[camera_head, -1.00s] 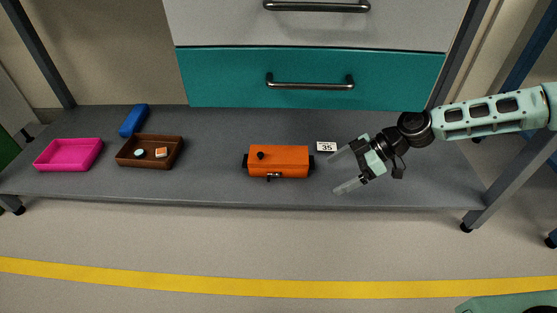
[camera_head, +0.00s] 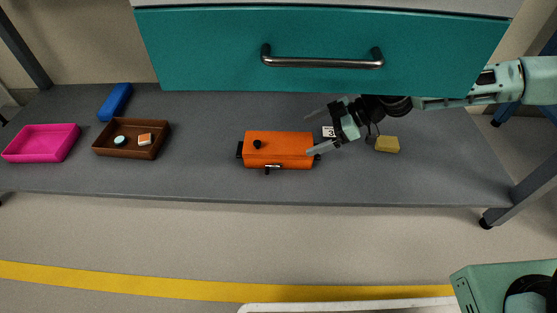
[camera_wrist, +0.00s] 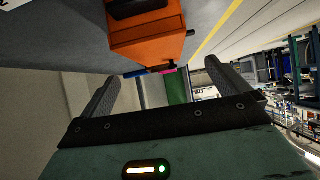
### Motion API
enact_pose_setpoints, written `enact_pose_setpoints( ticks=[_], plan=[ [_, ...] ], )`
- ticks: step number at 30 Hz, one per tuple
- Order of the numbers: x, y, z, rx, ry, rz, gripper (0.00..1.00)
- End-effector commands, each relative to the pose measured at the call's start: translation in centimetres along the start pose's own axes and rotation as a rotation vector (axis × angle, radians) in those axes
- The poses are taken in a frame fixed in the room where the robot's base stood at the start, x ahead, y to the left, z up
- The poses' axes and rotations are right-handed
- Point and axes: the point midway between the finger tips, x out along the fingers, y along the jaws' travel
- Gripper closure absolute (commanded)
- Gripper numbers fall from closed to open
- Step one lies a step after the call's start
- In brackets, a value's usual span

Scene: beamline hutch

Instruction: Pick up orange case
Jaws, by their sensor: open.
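The orange case (camera_head: 280,150) lies on the grey shelf, with a black knob on top, a latch at its front and dark ends. My gripper (camera_head: 309,132) is at the case's right end, its two fingers apart and pointing left. The front finger tip overlaps the right end of the case in the head view; I cannot tell if it touches. In the wrist view the orange case (camera_wrist: 150,42) shows ahead of the open fingers (camera_wrist: 165,80), with nothing between them.
A brown tray (camera_head: 101,150) with two small items, a pink tray (camera_head: 12,155) and a blue object (camera_head: 115,102) lie on the left. A yellow block (camera_head: 386,144) and a white number card (camera_head: 328,132) are at right. A teal drawer (camera_head: 200,50) overhangs the shelf (camera_head: 210,180).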

Motion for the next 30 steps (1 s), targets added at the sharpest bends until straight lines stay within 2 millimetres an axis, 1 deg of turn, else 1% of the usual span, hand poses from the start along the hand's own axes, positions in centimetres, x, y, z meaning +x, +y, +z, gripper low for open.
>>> enact_pose_setpoints(
  ticks=[1, 3, 6, 14, 24, 27, 30],
  plan=[
    [1.6, 0.0, 0.6, -0.003, -0.001, -0.002, 0.00],
    [2.7, -0.1, 0.5, -0.003, -0.001, -0.002, 0.00],
    [3.9, 0.0, 0.3, -0.002, -0.001, -0.001, 0.00],
    [5.1, 0.1, 0.1, 0.000, -0.001, 0.000, 0.00],
    [8.9, 0.6, 0.1, -0.001, -0.001, -0.001, 0.00],
    [9.6, 0.6, -0.1, -0.001, 0.000, 0.001, 0.00],
    [9.8, 0.6, -0.3, 0.000, 0.000, 0.001, 0.00]
  ],
)
